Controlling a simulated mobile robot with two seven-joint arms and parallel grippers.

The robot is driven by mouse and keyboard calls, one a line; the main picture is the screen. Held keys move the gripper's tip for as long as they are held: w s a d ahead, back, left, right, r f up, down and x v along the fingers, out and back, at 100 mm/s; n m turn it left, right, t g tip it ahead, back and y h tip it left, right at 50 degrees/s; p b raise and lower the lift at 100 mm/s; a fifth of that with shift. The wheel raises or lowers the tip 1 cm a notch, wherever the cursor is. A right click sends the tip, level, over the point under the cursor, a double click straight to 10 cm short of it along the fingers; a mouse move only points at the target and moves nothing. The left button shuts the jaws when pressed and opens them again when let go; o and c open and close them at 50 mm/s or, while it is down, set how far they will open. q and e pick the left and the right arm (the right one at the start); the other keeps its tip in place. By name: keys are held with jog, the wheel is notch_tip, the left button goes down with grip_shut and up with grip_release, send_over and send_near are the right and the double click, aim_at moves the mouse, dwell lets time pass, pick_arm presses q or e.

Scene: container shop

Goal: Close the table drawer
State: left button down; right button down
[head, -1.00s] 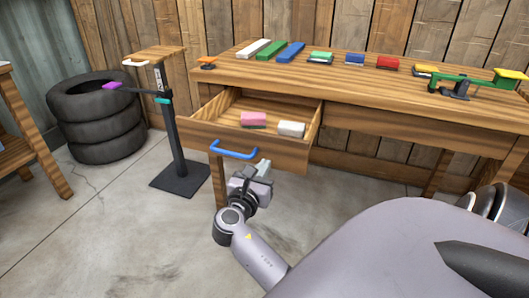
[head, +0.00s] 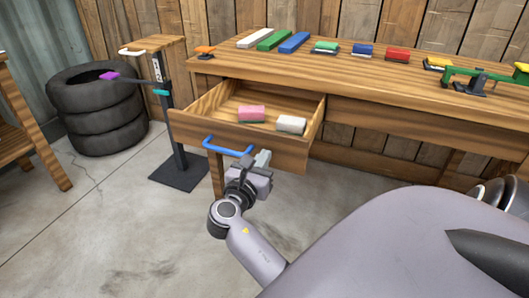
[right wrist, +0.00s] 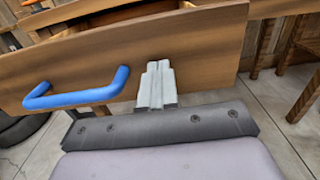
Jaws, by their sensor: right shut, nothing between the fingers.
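The wooden table drawer (head: 242,141) is pulled open at the left end of the table (head: 345,90). A blue handle (head: 227,148) is on its front panel, and it also shows in the right wrist view (right wrist: 77,96). A pink block (head: 251,113) and a white block (head: 291,124) lie inside the drawer. My right gripper (head: 262,158) is shut and empty, with its fingertips at the drawer front just right of the handle. In the right wrist view the closed fingers (right wrist: 157,84) overlap the front panel; whether they touch it I cannot tell. My left gripper is not in view.
White, green and blue bars (head: 294,42) and several small coloured blocks (head: 398,55) lie on the tabletop. A dark stand (head: 172,120) is left of the drawer, with stacked tyres (head: 97,110) beyond. The concrete floor in front is clear.

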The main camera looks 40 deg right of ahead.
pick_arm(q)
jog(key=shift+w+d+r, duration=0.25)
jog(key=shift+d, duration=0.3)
pick_arm(e)
jog(key=shift+w+d, duration=0.1)
jog(key=shift+d, duration=0.1)
jog(key=shift+d, duration=0.1)
